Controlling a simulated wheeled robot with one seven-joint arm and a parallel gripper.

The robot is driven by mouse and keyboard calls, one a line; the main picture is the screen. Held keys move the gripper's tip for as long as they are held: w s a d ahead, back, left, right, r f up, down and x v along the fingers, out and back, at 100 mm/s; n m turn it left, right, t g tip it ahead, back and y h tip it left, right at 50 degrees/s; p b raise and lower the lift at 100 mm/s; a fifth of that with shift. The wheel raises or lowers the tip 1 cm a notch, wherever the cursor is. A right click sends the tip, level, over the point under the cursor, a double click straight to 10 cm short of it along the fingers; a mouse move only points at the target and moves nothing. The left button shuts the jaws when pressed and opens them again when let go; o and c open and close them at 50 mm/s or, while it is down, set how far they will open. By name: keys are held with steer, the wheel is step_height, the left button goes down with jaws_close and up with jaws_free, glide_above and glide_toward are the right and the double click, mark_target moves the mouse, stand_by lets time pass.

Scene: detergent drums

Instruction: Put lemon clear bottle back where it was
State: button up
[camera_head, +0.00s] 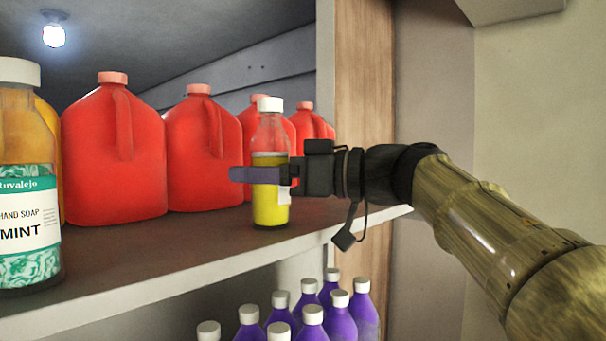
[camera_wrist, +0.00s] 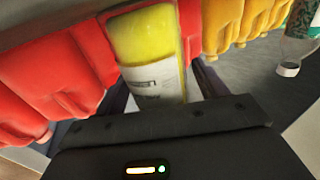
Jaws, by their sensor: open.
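The lemon clear bottle (camera_head: 270,205) stands upright on the shelf near its front edge, toward the right end. It is clear with yellow liquid and a white cap. My gripper (camera_head: 262,174) is at the bottle's middle, with a finger on the near side of it. The jaws are open around the bottle. In the wrist view the bottle (camera_wrist: 148,45) lies between the two fingers, its yellow body and white label showing. The far finger is mostly hidden by the bottle in the head view.
Red jugs (camera_head: 115,155) stand in a row behind the bottle. A mint hand soap bottle (camera_head: 28,190) stands at the left front. A wooden side panel (camera_head: 365,75) closes the shelf's right end. Purple bottles (camera_head: 340,322) stand below. The shelf front (camera_head: 160,265) between the soap and lemon bottles is clear.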

steer(key=b+v, duration=0.3)
steer(key=v, duration=0.8)
steer(key=shift+d, duration=0.35)
